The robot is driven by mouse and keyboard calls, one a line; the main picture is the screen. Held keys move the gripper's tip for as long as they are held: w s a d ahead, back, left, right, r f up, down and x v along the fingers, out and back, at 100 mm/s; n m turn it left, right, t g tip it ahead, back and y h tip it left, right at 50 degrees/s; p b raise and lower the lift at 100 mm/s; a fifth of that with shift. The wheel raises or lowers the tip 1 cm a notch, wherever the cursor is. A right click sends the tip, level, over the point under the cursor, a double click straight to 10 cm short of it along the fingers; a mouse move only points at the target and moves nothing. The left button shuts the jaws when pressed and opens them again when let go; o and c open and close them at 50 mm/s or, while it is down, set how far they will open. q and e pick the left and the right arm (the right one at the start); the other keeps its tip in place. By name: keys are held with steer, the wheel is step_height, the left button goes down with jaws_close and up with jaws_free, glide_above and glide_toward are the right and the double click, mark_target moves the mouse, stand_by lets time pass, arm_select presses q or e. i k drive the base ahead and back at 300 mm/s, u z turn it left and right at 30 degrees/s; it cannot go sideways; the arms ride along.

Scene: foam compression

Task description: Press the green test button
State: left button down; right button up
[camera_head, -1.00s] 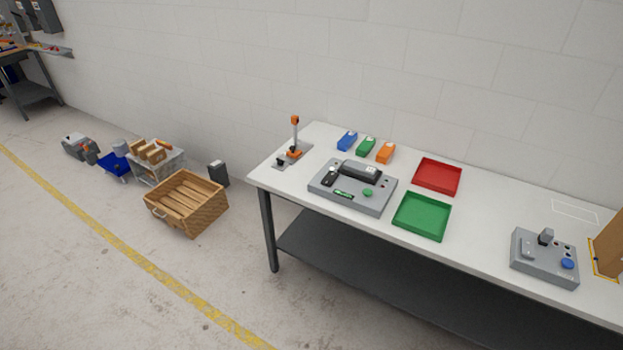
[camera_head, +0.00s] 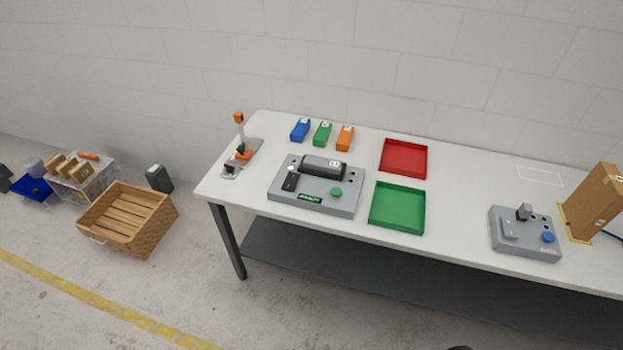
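The green test button (camera_head: 336,191) is a round green cap on the front right of a grey test device (camera_head: 346,204). The device stands on the white table (camera_head: 462,200) and has a dark cylinder (camera_head: 322,167) across its top, a small black part at its left and a green display (camera_head: 309,197) in front. Neither of my grippers shows in the head view. A small dark shape at the bottom edge cannot be made out.
A green tray (camera_head: 398,226) and red tray (camera_head: 404,173) lie right of the device. Blue (camera_head: 300,130), green (camera_head: 323,133) and orange (camera_head: 345,137) blocks lie behind it. An orange-handled clamp (camera_head: 241,150) stands left. A grey box with a blue button (camera_head: 525,250) and a cardboard box (camera_head: 594,205) are right.

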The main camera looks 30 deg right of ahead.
mark_target(336, 192)
steer(key=z, duration=0.25)
steer(key=i, duration=0.75)
steer(key=z, duration=0.8)
steer(key=i, duration=0.45)
steer(key=z, duration=0.5)
